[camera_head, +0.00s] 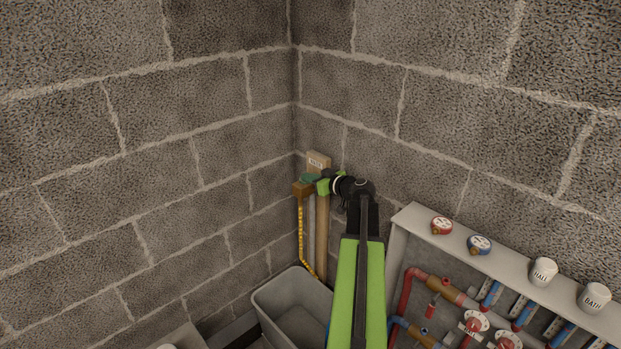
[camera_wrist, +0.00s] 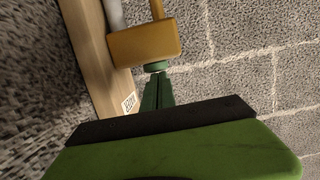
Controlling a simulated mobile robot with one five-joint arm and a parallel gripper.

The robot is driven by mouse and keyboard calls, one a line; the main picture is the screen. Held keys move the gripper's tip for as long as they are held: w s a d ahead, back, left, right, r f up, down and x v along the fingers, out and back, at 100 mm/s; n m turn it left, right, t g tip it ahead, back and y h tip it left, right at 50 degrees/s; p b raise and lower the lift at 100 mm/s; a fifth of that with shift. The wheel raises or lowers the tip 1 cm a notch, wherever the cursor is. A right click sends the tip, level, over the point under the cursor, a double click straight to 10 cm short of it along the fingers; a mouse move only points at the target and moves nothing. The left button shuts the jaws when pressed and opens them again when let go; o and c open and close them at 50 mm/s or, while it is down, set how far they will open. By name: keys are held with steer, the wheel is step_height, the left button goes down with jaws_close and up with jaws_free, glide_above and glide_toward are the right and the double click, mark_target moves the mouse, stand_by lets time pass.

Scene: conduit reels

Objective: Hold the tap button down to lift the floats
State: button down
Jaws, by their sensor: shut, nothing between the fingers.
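The tap is a brass-coloured block (camera_head: 302,188) near the wall corner in the head view, with a green button (camera_head: 309,178) on it. In the wrist view the block (camera_wrist: 145,48) is large, and the green button (camera_wrist: 156,67) sticks out of it toward my fingertips. My gripper (camera_head: 322,186) is shut and empty, its green fingers (camera_wrist: 157,78) pointing at the button. The fingertips are at or very close to the button; I cannot tell whether they press it. A pale tube (camera_wrist: 115,14) runs beside the block. I cannot make out any floats.
A labelled wooden board (camera_head: 318,160) stands behind the tap. A yellow-and-black line (camera_head: 301,235) hangs below it, above a grey tub (camera_head: 262,305). A grey cabinet (camera_head: 412,216) with gauges, pipes and red valves is at right. Block walls meet behind.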

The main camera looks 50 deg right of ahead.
steer(key=shift+f, duration=0.1)
stand_by(0.7)
step_height(320, 180, up, 6)
steer(key=p, duration=0.6)
steer(key=s, duration=0.9)
steer(key=shift+s+a+r+p, duration=0.3)
steer(key=shift+s+a, duration=0.05)
steer(key=shift+s, duration=0.05)
